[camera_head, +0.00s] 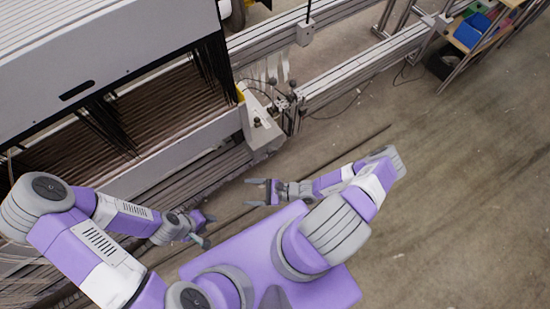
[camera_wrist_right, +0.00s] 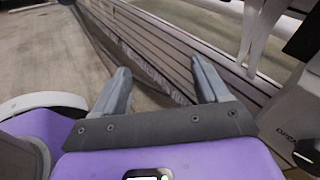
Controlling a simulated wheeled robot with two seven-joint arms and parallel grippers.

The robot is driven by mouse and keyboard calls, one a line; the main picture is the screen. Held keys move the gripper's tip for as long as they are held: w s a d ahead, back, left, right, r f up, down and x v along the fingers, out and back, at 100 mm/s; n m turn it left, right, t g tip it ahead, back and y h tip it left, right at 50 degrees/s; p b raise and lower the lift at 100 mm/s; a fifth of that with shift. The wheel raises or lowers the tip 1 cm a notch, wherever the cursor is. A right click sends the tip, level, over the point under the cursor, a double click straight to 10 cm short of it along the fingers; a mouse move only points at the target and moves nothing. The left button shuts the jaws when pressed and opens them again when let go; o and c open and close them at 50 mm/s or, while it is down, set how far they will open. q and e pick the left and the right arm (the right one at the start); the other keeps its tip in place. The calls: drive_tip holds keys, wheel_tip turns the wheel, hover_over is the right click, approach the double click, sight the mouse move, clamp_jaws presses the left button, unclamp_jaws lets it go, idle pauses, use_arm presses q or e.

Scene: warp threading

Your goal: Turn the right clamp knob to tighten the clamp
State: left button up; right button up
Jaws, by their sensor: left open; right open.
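Small dark knob-like parts (camera_head: 272,82) sit at the right end of the loom beside a pale end block (camera_head: 260,132); I cannot tell which of them is the right clamp knob. My right gripper (camera_head: 247,192) is open and empty, below the end block and apart from it. The right wrist view shows its two grey fingers (camera_wrist_right: 160,68) spread, with nothing between them. My left gripper (camera_head: 209,230) is open and empty, lower and to the left, in front of the loom's lower edge.
The loom (camera_head: 110,45) with its brown warp threads fills the upper left. A metal rail (camera_head: 365,62) runs to the upper right. A pale housing with dark lettering (camera_wrist_right: 292,118) stands at the right in the right wrist view. The concrete floor (camera_head: 450,190) at right is clear.

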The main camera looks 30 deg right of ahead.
drive_tip(key=w+d+f+m+t+h+b, duration=0.1)
drive_tip(key=w+d+f+m+t+h, duration=0.1)
drive_tip(key=d+m+t+h, duration=0.15)
drive_tip(key=w+d+f+m+t+h, duration=0.2)
drive_tip(key=d+m+t, duration=0.1)
drive_tip(key=d, duration=0.2)
drive_tip(key=m+t+h+b, duration=0.1)
drive_tip(key=m+t+h, duration=0.2)
drive_tip(key=m+h, duration=0.3)
approach(273, 154)
drive_tip(key=w, duration=0.2)
drive_tip(key=shift+n+g+h, duration=0.25)
drive_tip(key=shift+n+h, duration=0.1)
drive_tip(key=shift+n, duration=0.1)
drive_tip(key=w, duration=0.2)
drive_tip(key=w+b, duration=0.1)
drive_tip(key=w, duration=0.1)
drive_tip(key=w+b, duration=0.1)
drive_tip(key=w, duration=0.1)
drive_tip(key=shift+w+a+r, duration=0.25)
drive_tip(key=shift+w+a, duration=0.1)
drive_tip(key=shift+w, duration=0.05)
drive_tip(key=c, duration=1.1)
drive_tip(key=shift+o, duration=0.2)
